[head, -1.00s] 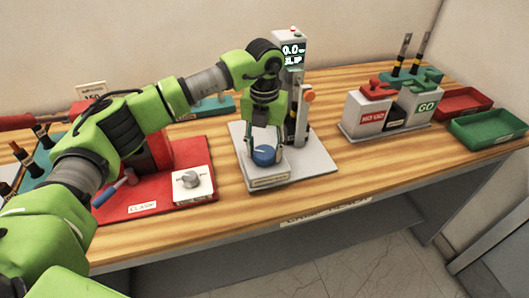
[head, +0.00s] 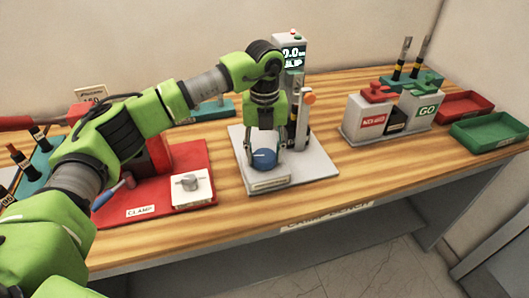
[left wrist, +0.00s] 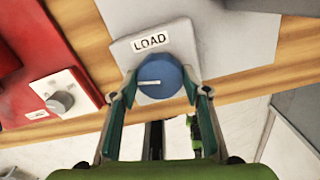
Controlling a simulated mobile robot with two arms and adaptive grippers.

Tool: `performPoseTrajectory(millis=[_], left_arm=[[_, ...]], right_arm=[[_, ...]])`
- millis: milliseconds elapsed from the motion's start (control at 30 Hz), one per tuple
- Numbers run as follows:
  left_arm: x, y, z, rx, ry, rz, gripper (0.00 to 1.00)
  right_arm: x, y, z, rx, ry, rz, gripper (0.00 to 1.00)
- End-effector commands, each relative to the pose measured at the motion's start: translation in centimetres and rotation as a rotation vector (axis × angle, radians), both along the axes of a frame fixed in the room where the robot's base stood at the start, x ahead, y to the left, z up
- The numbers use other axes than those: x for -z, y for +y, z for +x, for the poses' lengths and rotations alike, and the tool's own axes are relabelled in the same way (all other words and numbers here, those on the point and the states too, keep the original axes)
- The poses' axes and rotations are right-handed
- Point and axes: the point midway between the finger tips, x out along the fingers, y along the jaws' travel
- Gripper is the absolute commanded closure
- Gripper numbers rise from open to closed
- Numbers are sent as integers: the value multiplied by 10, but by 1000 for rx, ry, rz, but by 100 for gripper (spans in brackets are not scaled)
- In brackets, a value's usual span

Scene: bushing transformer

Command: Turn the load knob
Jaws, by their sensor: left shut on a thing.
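The load knob (head: 264,159) is a round blue knob with a white pointer line. It sits on a grey block at the front of a light grey plate (head: 312,163). In the left wrist view the knob (left wrist: 160,76) is below a "LOAD" label (left wrist: 150,42), and its line points left. My left gripper (head: 266,150) comes down from above with a finger on each side of the knob. The fingers (left wrist: 160,92) are shut on it in the left wrist view. My right gripper is not in view.
A red clamp base (head: 145,210) with a grey knob (head: 190,183) lies to the left. A post with a display (head: 291,60) stands behind the load knob. NO GO and GO boxes (head: 418,107) and red and green trays (head: 488,130) are at the right. Bare wood lies between.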

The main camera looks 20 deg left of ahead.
Motion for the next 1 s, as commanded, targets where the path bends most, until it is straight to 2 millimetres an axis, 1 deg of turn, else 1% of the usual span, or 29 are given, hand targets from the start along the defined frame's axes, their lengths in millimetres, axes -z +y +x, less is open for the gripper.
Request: performPoseTrajectory(millis=[100,133,167,200,433,500,567,633,767,1000], left_arm=[[-1,0,1,0,-3,0,78],[-1,0,1,0,-3,0,49],[-1,0,1,0,-3,0,41],[-1,0,1,0,-3,0,40],[0,0,0,1,-1,-1,40],[-1,0,0,1,-1,-1,40],[-3,0,1,1,-2,0,40],[-10,0,1,1,-4,-1,40],[-33,0,1,1,-6,-1,40],[-84,0,1,1,-6,-1,40]], right_arm=[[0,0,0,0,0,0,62],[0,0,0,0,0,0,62],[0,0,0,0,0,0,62],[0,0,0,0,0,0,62],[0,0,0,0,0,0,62],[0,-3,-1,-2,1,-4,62],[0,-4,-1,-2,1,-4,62],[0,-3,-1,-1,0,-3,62],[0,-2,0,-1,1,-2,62],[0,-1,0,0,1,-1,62]])
